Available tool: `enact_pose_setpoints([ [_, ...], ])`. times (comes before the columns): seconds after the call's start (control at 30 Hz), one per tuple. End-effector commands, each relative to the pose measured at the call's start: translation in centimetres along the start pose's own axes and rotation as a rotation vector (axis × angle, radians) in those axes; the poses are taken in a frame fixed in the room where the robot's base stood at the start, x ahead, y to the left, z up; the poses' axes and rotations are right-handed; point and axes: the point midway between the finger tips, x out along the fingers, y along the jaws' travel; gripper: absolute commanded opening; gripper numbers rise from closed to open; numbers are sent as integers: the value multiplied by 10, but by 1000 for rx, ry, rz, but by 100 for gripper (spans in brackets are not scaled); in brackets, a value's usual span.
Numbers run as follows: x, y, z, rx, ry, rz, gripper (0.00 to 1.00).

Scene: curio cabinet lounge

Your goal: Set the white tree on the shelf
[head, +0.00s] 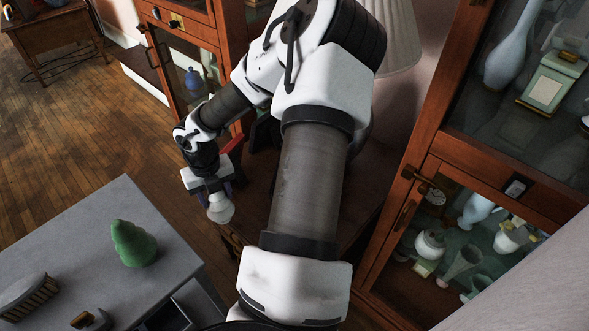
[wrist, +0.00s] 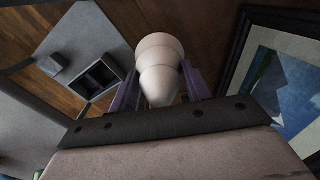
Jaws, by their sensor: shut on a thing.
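The white tree (head: 220,208), a small pale figure with rounded tiers, hangs below my gripper (head: 210,185) in the head view. It also shows in the wrist view (wrist: 160,60), between the purple fingers of my gripper (wrist: 161,88). The gripper is shut on it and holds it in the air, right of the grey unit (head: 75,235). A green tree (head: 132,243) of similar tiered form stands on that unit's top. Shelves show behind glass in the right cabinet (head: 425,180) and the back cabinet (head: 185,50). I cannot tell which shelf is meant.
A brush (head: 28,297) and a small dark object (head: 90,319) lie on the grey top, which has bare room around the green tree. A lampshade (head: 392,38) stands behind my arm. A framed picture (wrist: 285,75) is at right in the wrist view.

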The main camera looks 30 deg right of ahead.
Motion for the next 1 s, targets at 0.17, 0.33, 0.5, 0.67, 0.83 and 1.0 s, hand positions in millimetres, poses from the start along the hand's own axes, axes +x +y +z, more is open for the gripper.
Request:
enact_pose_setpoints([
  [0.17,0,-2,14,64,0,0,17],
  [0.33,-2,-28,25,79,-1,-2,17],
  [0.5,-2,-72,39,78,0,0,17],
  [0.67,-3,-113,53,78,-1,1,17],
  [0.83,-1,-151,65,75,0,0,17],
  [1.0,0,-169,71,72,0,0,17],
])
